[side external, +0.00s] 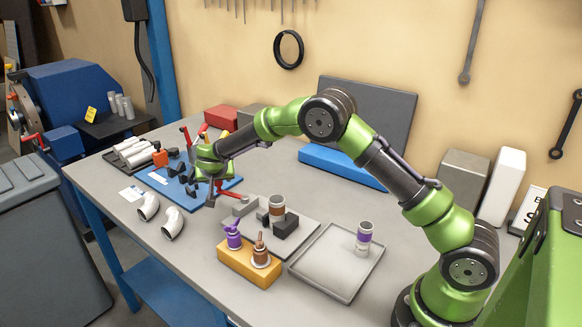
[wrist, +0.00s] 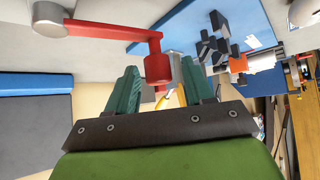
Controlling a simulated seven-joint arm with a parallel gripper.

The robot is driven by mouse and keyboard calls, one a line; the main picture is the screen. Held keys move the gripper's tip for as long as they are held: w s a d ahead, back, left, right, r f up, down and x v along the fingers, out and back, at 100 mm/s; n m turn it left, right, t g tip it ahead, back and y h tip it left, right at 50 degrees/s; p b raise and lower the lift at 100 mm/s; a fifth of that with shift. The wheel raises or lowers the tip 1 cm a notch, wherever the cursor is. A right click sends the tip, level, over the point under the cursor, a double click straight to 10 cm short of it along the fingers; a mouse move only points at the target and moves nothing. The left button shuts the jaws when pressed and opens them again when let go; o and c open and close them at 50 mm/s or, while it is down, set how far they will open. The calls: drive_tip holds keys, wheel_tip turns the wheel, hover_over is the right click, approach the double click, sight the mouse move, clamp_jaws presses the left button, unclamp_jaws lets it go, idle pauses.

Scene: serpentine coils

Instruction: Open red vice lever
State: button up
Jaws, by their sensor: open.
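My gripper (side external: 213,186) is low over the blue mat (side external: 231,184) on the bench in the side view. In the wrist view, its two teal fingers (wrist: 159,72) are open and apart. A red lever (wrist: 108,31) runs from a round grey pivot (wrist: 49,19) at upper left to a thick red end. That red end lies between the fingertips as seen by the wrist camera; I cannot tell whether either finger touches it. In the side view, red lever parts (side external: 188,138) show just behind my gripper, and the rest of the fixture is partly hidden by my arm.
Black clamp pieces (side external: 175,168) and an orange block (side external: 160,157) stand left of my gripper. A yellow block (side external: 247,264) with bottles and a grey tray (side external: 335,263) stand to the right.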

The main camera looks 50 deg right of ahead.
drive_tip(key=shift+c, duration=0.3)
clamp_jaws()
drive_tip(key=shift+a, duration=0.15)
drive_tip(key=s+a+n+t+y, duration=0.1)
drive_tip(key=s+a+n+y, duration=0.5)
drive_tip(key=n+y, duration=0.4)
drive_tip(key=shift+s+a+n, duration=0.25)
drive_tip(key=shift+s+n, duration=0.35)
drive_tip(key=shift+n, duration=1.4)
